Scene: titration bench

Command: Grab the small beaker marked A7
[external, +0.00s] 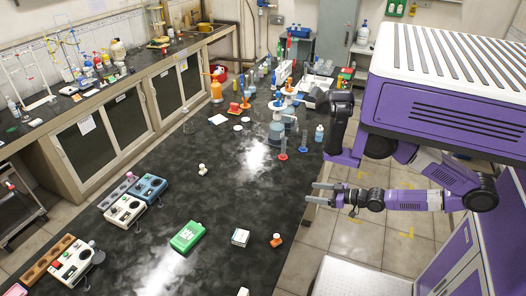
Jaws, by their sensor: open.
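My gripper (311,192) is at the right edge of the black bench (160,215), pointing left. Its two fingers are apart, with nothing seen between them. I cannot make out any A7 marking at this size, so I cannot tell which vessel is the small beaker marked A7. A faint clear glass vessel (188,127) stands near the bench's left edge, far from my gripper; it may be a beaker. Glassware also crowds the far part of the bench, too small to tell apart.
Blue-and-orange apparatus (277,130) stands farther back. The bench's middle is mostly clear.

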